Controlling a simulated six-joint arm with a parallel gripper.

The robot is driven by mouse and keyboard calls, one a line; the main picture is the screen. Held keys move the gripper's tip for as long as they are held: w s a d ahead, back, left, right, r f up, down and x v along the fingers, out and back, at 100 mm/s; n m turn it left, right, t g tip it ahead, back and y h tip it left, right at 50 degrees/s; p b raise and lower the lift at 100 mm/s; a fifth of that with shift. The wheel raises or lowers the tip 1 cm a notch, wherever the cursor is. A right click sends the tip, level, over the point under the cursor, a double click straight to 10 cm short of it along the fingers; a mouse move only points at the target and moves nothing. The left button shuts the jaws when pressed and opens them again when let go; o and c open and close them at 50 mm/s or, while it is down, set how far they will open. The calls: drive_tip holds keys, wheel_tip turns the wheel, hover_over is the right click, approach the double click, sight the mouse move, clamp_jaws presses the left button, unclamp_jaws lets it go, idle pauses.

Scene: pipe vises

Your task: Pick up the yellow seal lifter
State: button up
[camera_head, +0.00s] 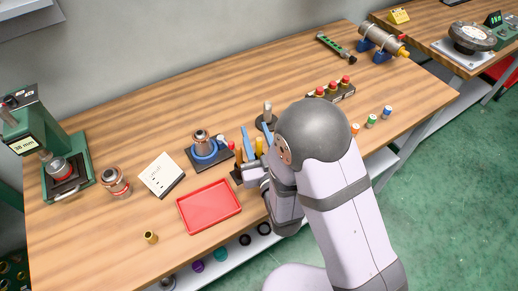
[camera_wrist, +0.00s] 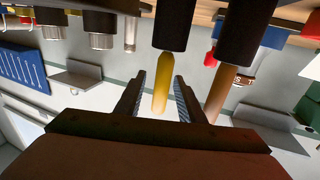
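The yellow seal lifter (camera_wrist: 162,88) shows in the wrist view as a yellow shaft with a rounded end, joined to a black part. It lies between the two fingers of my gripper (camera_wrist: 158,79). The fingers are apart, with a gap visible on each side of the shaft, narrower on the right. In the head view the yellow lifter (camera_head: 258,147) stands between the blue-lined fingers of my gripper (camera_head: 256,136), at the tool group near the middle of the bench. My arm hides its lower part and much of the tool holder.
A brown-shafted tool (camera_wrist: 219,90) is close to the right finger. A red tray (camera_head: 209,207) lies in front, left of my arm. A dark plate with a blue ring (camera_head: 203,151) and a white card (camera_head: 161,176) are further left. Red-topped parts (camera_head: 332,88) stand behind my arm.

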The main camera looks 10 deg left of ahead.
drive_tip(key=shift+w+a, duration=0.15)
drive_tip(key=shift+w, duration=0.15)
clamp_jaws()
drive_tip(key=shift+r, duration=0.2)
wheel_tip(320, 180, up, 10)
drive_tip(key=shift+f, duration=0.2)
idle(0.9)
drive_tip(key=shift+a+r, duration=0.1)
